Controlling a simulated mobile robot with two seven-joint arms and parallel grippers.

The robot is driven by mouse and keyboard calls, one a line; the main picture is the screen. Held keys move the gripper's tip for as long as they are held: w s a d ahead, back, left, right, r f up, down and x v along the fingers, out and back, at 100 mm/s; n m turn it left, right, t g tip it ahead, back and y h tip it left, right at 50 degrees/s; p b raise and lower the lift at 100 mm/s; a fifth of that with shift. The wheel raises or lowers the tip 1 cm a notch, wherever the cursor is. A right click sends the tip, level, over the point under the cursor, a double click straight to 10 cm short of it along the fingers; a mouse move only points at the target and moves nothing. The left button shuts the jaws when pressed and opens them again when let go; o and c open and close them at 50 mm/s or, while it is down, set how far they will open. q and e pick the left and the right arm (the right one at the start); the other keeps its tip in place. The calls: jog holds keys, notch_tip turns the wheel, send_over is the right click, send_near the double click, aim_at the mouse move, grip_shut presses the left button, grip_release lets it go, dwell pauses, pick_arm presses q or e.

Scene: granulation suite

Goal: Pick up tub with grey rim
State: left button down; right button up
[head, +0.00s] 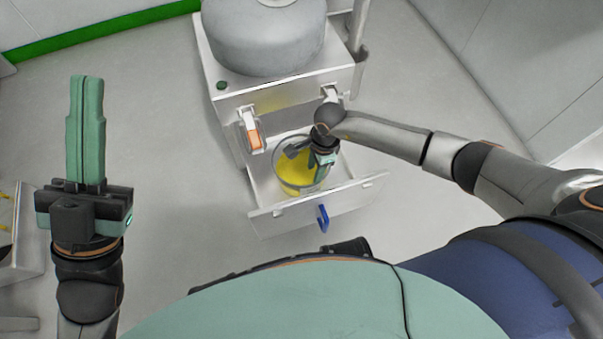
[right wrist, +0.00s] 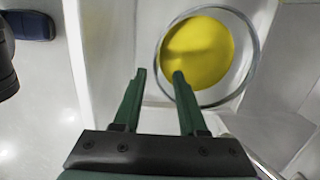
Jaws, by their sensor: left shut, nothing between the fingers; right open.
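The tub with grey rim (head: 279,183) stands in an open white drawer (head: 350,195) and holds yellow material (head: 293,188). It also shows at the top of the right wrist view, where its round grey rim (right wrist: 249,75) faces the camera. My right gripper (head: 316,172) is at the tub and partly covers it. In the right wrist view its open fingers (right wrist: 159,74) point at the tub's side; one tip overlaps the tub's opening, the other shows outside the rim. Contact cannot be told. My left gripper (head: 86,78) is shut and empty, far left of the drawer.
The drawer belongs to a white cabinet (head: 285,98) with a large grey drum (head: 265,40) on top. The cabinet has an orange-marked handle (head: 253,137), and the drawer front a blue handle (head: 323,218). Bare floor lies between my left gripper and the cabinet.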

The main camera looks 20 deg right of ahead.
aim_at(311, 185)
jog(key=f, duration=0.2)
jog(key=f+b, duration=0.1)
jog(key=shift+a+f, duration=0.15)
jog(key=shift+a, duration=0.1)
jog(key=f+b, duration=0.2)
jog(key=f, duration=0.1)
jog(key=f+b, duration=0.1)
jog(key=f, duration=0.1)
jog(key=shift+a+f, duration=0.15)
jog(key=shift+a, duration=0.15)
pick_arm(q)
jog(key=f, duration=0.5)
jog(key=shift+w+d+f, duration=0.15)
jog(key=shift+d+f, duration=0.1)
jog(key=shift+d, duration=0.1)
pick_arm(e)
jog(key=shift+s, duration=0.1)
grip_shut()
jog(key=shift+s, duration=0.1)
